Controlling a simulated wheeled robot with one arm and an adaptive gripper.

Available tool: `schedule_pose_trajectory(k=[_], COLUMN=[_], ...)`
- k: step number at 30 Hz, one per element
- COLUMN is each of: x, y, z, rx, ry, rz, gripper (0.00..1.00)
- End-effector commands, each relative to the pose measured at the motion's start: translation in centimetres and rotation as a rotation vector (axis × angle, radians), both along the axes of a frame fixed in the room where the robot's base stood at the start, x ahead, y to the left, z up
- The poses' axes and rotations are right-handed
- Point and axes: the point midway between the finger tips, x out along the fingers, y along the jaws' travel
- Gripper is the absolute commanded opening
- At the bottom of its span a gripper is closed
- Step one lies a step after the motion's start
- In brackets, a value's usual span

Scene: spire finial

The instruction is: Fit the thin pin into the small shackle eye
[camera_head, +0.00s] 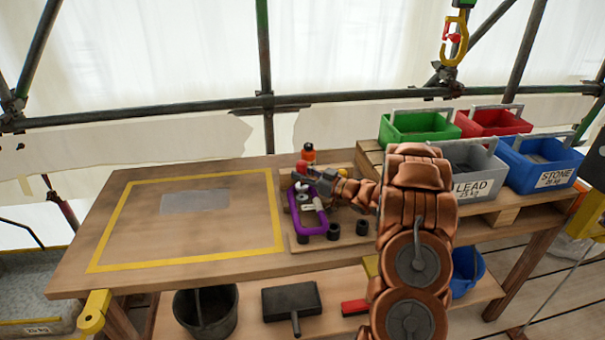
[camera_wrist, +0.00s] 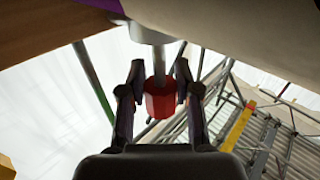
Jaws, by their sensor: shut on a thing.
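My gripper (camera_wrist: 160,98) is shut on the red hexagonal head (camera_wrist: 160,103) of a pin. The pin's thin grey shank (camera_wrist: 175,62) points away from the fingers, up in the wrist view, to a pale grey round part (camera_wrist: 151,32). The shank's far end is hidden there, and I cannot tell whether it is inside an eye or only beside it.
Green (camera_head: 415,130), red, grey and blue bins fill the right side. A yellow-outlined area (camera_head: 233,225) on the left of the bench (camera_head: 75,250) is mostly clear. A hook (camera_head: 452,50) hangs above.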

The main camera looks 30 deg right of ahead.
Motion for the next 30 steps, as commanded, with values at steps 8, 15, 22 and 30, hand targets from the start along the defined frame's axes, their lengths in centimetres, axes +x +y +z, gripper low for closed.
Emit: schedule_pose_trajectory(k=[8, 15, 22, 30], x=[0.0, 0.0, 0.0, 0.0], y=[0.0, 0.0, 0.0, 0.0], z=[-0.6, -1.1, -1.5, -2.0], rx=[0.0, 0.0, 0.0, -0.001], ry=[0.0, 0.0, 0.0, -0.001], rz=[0.0, 0.0, 0.0, 0.0], gripper=[0.0, 0.0, 0.0, 0.0])
